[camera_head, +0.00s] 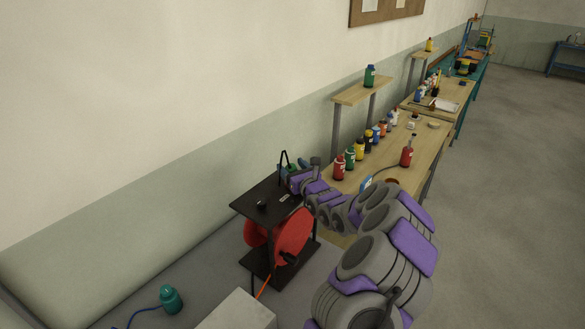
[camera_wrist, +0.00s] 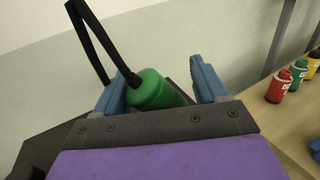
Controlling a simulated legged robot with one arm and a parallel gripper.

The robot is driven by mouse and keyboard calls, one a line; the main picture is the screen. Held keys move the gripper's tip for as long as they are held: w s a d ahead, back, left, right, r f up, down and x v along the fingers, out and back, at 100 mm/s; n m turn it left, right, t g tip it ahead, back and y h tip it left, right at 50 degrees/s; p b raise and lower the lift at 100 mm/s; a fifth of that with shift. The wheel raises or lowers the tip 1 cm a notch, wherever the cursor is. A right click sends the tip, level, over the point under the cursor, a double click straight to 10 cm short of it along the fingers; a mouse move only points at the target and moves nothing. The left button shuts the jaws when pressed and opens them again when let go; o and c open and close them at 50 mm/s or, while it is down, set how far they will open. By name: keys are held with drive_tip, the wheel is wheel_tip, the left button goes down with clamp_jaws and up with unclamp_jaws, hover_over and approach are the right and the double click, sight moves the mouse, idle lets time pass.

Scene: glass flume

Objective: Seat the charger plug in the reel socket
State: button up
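A green cylindrical body with a black cord looping from its end, seemingly the charger plug (camera_wrist: 152,92), shows between the fingers in the wrist view. Its lower part is hidden behind the gripper's front plate. It shows small in the head view (camera_head: 283,168). My gripper (camera_wrist: 162,82) has its two blue fingers spread on either side of it, with a gap visible by the right finger. In the head view my gripper (camera_head: 291,172) is above the back of the reel's black top plate. The reel (camera_head: 290,236) has a red drum under that plate. I cannot make out the socket opening clearly.
A teal object (camera_head: 171,299) with a blue cord lies at lower left. The wall is close behind.

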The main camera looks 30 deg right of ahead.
drive_tip(key=shift+a, duration=0.25)
drive_tip(key=shift+s+d, duration=0.1)
drive_tip(key=shift+s, duration=0.25)
drive_tip(key=s+a, duration=0.1)
drive_tip(key=s, duration=1)
drive_tip(key=shift+a+p, duration=0.2)
drive_tip(key=shift+p, duration=0.25)
